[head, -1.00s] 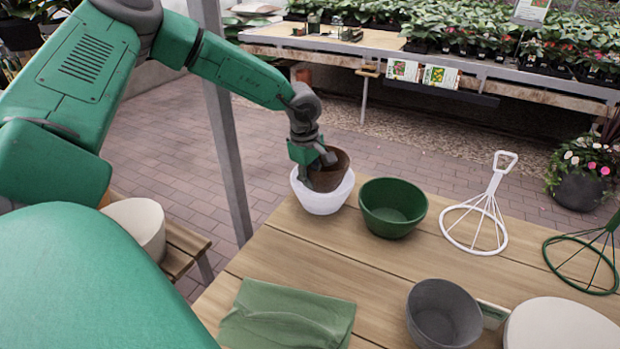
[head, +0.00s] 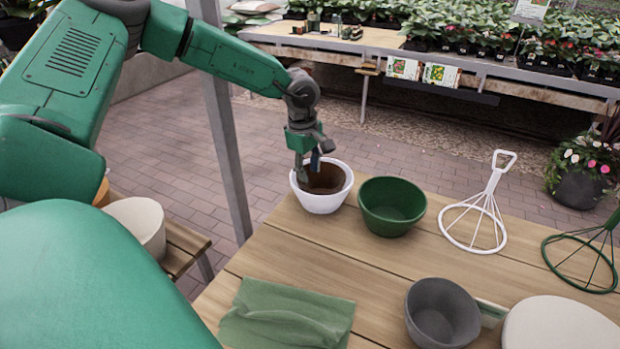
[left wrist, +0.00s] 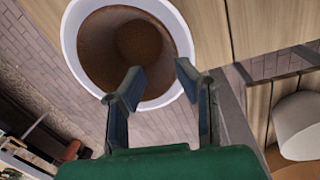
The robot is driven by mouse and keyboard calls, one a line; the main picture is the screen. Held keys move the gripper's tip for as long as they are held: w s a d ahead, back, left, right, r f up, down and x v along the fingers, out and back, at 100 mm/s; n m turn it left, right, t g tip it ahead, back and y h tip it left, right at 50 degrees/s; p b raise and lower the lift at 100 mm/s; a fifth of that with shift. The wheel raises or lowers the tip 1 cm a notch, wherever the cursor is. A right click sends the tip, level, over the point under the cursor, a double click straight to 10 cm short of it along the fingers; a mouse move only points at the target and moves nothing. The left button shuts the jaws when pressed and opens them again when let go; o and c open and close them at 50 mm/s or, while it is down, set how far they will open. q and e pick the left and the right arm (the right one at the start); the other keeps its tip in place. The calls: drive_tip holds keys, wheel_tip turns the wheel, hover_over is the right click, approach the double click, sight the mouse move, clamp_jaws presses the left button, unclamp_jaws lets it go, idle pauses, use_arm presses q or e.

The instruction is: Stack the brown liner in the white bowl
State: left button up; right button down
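The white bowl (head: 321,202) stands on the wooden table near its far left edge. The brown liner (head: 326,180) sits down inside it, and the white rim shows around it. In the left wrist view the liner (left wrist: 110,45) lies within the ring of the white bowl (left wrist: 70,32). My left gripper (head: 308,169) is at the near-left rim of the bowl, pointing down. In the left wrist view its two fingers (left wrist: 160,85) are apart with a gap between them, and nothing is clamped there. My right gripper is not in view.
A green bowl (head: 392,206) stands just right of the white bowl. A white wire stand (head: 475,222), a green wire stand (head: 585,262), a grey bowl (head: 442,313) and a folded green cloth (head: 287,315) are also on the table. A metal post (head: 228,140) rises behind the left arm.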

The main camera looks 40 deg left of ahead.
use_arm(q)
wheel_tip(320, 180, up, 10)
drive_tip(key=s, duration=0.1)
drive_tip(key=shift+a+f+p, duration=0.2)
drive_tip(key=shift+f+p, duration=0.05)
drive_tip(key=shift+p, duration=0.1)
drive_tip(key=shift+s, duration=0.15)
